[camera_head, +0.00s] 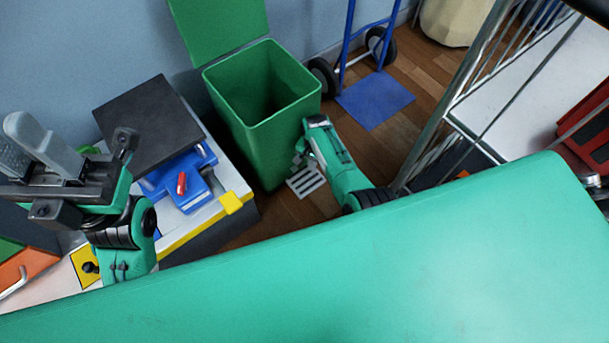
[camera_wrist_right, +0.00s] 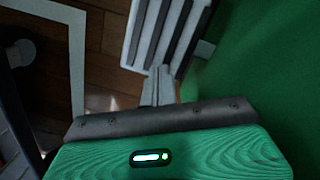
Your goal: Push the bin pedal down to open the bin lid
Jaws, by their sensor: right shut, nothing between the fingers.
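The green bin (camera_head: 262,110) stands against the wall in the head view. Its lid (camera_head: 215,28) is raised and tilted back, and the dark inside shows. The white slatted pedal (camera_head: 307,184) is low at the bin's front right side; it also shows in the right wrist view (camera_wrist_right: 150,32). My right gripper (camera_head: 302,163) is shut and empty, pointing down at the pedal. In the wrist view its fingertips (camera_wrist_right: 160,72) overlap the pedal's near edge; contact looks likely but is not certain. My left gripper (camera_head: 32,140) is at the far left, fingers apart, away from the bin.
A workbench (camera_head: 232,178) with a blue vise (camera_head: 190,180) and a dark plate (camera_head: 148,122) stands left of the bin. A blue hand truck (camera_head: 376,98) is to the right. A metal shelf rack (camera_head: 440,135) stands further right. Wooden floor lies between.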

